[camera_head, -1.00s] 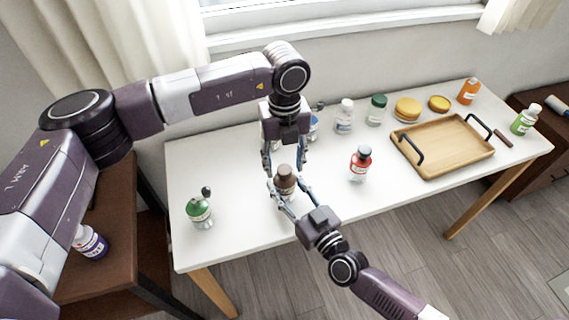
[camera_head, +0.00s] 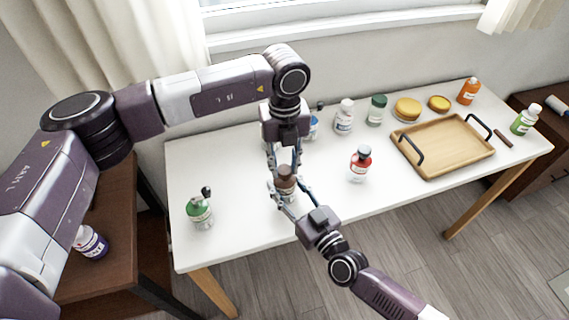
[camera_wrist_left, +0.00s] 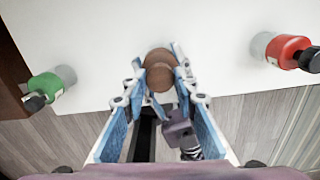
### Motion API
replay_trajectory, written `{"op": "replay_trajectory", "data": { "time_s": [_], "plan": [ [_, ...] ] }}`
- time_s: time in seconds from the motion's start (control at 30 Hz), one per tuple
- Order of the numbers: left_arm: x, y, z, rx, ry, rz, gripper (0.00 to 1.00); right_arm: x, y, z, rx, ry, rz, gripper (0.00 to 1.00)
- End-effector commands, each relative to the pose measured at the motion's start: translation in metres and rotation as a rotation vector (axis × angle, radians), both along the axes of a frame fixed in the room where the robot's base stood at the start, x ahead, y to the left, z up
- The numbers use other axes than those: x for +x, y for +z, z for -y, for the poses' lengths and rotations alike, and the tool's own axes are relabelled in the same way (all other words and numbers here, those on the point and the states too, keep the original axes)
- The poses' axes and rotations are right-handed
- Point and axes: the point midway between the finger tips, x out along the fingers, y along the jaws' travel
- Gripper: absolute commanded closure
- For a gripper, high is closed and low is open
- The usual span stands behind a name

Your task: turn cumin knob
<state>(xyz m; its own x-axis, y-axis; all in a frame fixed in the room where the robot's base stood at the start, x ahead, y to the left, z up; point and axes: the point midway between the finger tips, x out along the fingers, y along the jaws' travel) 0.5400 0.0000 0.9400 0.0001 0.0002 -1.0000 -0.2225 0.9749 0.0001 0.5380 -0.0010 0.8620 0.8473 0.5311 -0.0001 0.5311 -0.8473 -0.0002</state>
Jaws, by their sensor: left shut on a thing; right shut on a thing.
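A spice bottle with a brown cap (camera_head: 286,171) stands near the front of the white table, left of the middle. I take it as the cumin one, but its label is hidden. My left gripper (camera_head: 285,172) comes down from above and is shut on the brown cap. The cap also shows between its blue fingers in the left wrist view (camera_wrist_left: 159,67). My right gripper (camera_head: 285,190) reaches in from the front and is shut on the bottle's body below the cap. The fingers hide much of the body.
A green-topped bottle (camera_head: 199,207) stands to the left and a red bottle (camera_head: 360,164) to the right. Several jars line the back, with a wooden tray (camera_head: 440,170) at the right. The table surface between the red and green bottles is otherwise clear.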

Motion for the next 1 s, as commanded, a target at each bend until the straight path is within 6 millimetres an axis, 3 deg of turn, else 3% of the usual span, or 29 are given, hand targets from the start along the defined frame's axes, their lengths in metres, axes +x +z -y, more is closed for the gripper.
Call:
{"op": "replay_trajectory", "data": {
  "time_s": [0.27,1.0],
  "plan": [
    [-0.0003,0.0004,0.0002,0.000,-0.139,-0.001,0.98,0.0000,-0.0003,0.0002,-0.001,0.000,-0.001,0.87],
    [-0.0001,0.0005,0.0001,0.000,-0.829,0.000,0.98,0.0002,-0.0004,0.0005,-0.001,-0.001,-0.001,0.87]
  ]
}}
